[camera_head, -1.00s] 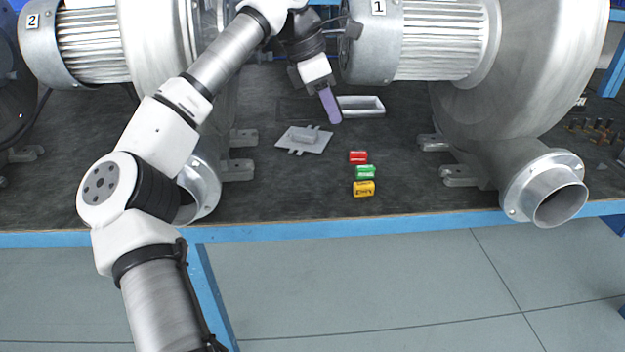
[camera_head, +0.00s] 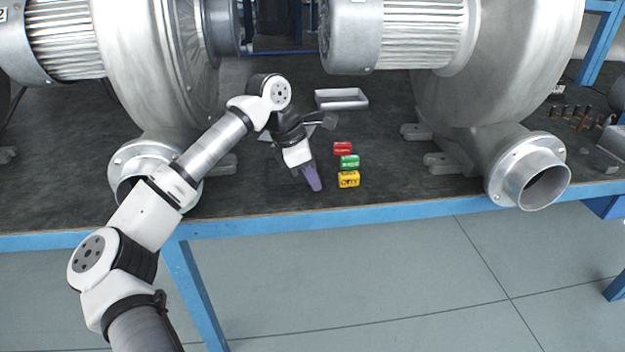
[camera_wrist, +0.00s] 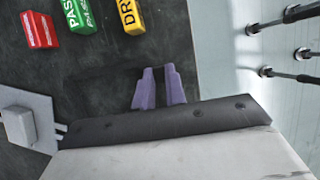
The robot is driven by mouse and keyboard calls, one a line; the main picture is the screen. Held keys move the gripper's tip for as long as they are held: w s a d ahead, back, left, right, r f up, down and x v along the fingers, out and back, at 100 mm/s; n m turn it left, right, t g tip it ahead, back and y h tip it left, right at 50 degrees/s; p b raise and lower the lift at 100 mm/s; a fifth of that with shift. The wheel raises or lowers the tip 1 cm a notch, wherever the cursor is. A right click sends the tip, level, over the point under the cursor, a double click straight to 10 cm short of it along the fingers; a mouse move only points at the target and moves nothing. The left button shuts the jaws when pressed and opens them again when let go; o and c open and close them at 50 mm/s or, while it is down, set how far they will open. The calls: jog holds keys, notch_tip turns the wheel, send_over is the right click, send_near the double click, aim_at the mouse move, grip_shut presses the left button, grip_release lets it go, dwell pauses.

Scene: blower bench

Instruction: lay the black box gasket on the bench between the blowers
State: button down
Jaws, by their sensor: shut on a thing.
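My gripper (camera_head: 316,187) points down over the front part of the dark bench top (camera_head: 392,188), left of the yellow block. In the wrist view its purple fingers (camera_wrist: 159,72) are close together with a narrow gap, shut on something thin. That is most likely the black box gasket, but its outline is lost against the dark bench top. The left blower (camera_head: 150,75) and the right blower (camera_head: 505,75) stand on either side. I cannot tell whether the gasket touches the bench.
Red (camera_head: 342,148), green (camera_head: 349,162) and yellow (camera_head: 348,179) blocks stand in a row right of my gripper. A grey open tray (camera_head: 341,106) is behind them. The blue bench edge (camera_head: 400,205) is close.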

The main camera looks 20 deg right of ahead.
jog(key=shift+f, duration=0.4)
jog(key=shift+f, duration=0.2)
jog(key=c, duration=1.5)
grip_release()
jog(key=shift+r, duration=0.1)
jog(key=shift+o, duration=0.2)
jog(key=v, duration=1.2)
jog(key=shift+p, duration=0.45)
jog(key=shift+r, duration=0.1)
